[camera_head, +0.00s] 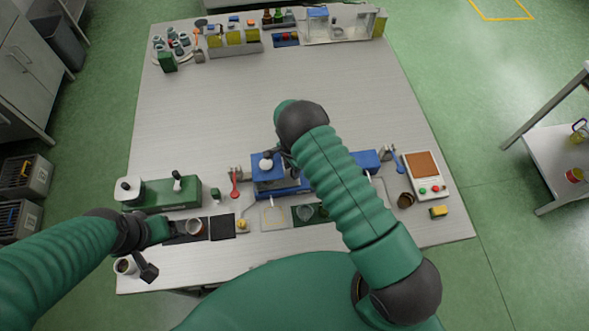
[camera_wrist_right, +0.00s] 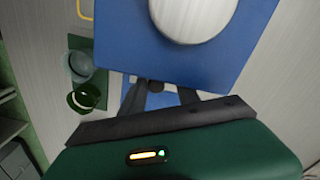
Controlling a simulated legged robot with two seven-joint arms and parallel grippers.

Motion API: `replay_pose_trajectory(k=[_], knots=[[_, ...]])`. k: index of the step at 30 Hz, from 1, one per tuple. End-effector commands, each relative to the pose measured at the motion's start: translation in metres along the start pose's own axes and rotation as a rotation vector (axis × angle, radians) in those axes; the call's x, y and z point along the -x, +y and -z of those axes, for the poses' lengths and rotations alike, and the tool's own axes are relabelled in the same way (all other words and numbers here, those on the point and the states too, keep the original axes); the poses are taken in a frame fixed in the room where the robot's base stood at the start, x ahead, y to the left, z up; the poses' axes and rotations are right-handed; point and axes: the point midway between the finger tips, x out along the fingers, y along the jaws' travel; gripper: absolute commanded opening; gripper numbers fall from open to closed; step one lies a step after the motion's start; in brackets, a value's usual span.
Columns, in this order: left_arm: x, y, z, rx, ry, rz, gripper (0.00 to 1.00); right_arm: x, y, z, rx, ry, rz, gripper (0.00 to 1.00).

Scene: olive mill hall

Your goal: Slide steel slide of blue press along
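The blue press (camera_head: 268,174) stands on the grey table in front of me, with a round white knob or disc on top; its blue top plate (camera_wrist_right: 170,35) fills the upper right wrist view. My right gripper (camera_wrist_right: 158,96) is right beside the press. Its two dark fingers are apart, with a small dark round part showing between them; I cannot tell whether they touch it. My forearm hides part of the press in the head view, and I cannot make out the steel slide for certain. My left gripper (camera_head: 164,232) is low over the table at the left, its fingers unclear.
A green machine (camera_head: 160,194) stands left of the press. A red spoon-like tool (camera_head: 235,183) and small glass cups (camera_head: 305,212) are close to the press. A control box with buttons (camera_head: 427,177) is at the right. The table's middle is clear.

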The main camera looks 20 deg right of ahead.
Motion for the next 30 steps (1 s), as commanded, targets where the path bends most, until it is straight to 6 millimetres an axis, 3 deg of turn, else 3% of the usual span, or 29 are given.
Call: replay_pose_trajectory(k=[10,14,24,30], knots=[[-0.001,0.000,0.000,0.000,0.000,0.000,0.82,0.000,0.003,0.001,-0.001,0.000,-0.005,0.44],[-0.005,0.000,-0.001,0.000,0.000,0.000,0.82,0.014,0.002,0.001,-0.001,0.001,-0.004,0.44],[-0.028,0.000,-0.007,0.000,0.000,0.000,0.82,0.108,-0.001,0.000,0.000,0.002,0.000,0.44],[-0.035,0.000,-0.008,0.000,0.000,0.000,0.82,0.152,-0.001,-0.001,0.000,0.002,-0.003,0.44]])
